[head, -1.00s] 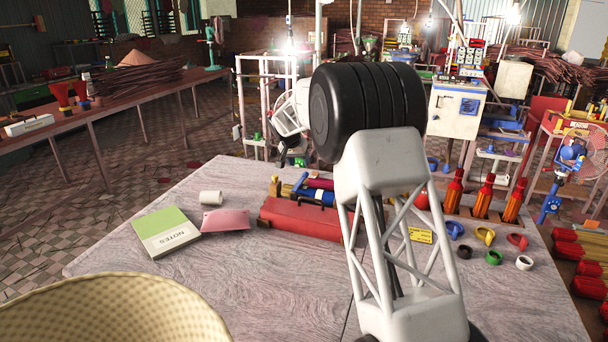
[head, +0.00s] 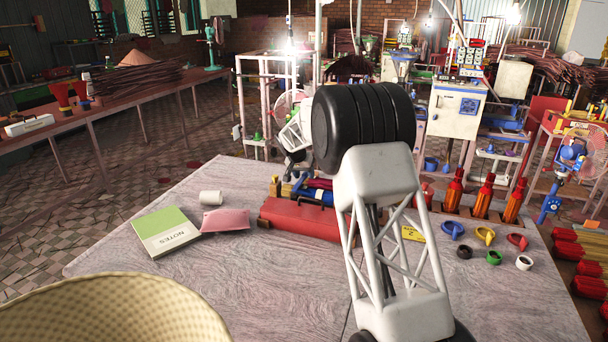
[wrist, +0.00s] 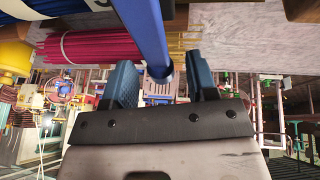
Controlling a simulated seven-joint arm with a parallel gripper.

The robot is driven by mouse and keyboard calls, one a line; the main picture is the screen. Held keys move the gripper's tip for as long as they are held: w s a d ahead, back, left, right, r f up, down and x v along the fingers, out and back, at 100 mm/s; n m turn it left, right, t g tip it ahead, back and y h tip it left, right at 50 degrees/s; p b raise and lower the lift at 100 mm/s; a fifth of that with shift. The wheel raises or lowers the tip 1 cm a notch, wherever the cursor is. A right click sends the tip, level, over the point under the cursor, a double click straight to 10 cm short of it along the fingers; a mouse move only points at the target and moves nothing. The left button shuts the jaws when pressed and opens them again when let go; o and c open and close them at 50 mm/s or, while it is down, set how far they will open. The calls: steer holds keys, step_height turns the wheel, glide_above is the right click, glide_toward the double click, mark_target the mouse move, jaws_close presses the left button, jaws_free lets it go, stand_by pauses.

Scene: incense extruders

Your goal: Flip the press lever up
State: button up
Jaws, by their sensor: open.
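In the wrist view a long blue bar (wrist: 148,35), which looks like the press lever, runs from the top edge down into the space between my fingers. My gripper (wrist: 161,72) is open with a dark blue finger on each side of the bar's end. I cannot tell whether either finger touches it.
A bundle of pink sticks (wrist: 105,45) lies left of the bar in the wrist view. A notebook (head: 166,232), a pink pouch (head: 225,220) and a white roll (head: 210,197) are left of the press. Orange bottles (head: 483,197) and several rings stand right. A woven basket (head: 120,312) is in front.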

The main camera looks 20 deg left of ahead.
jaws_close()
stand_by(0.3)
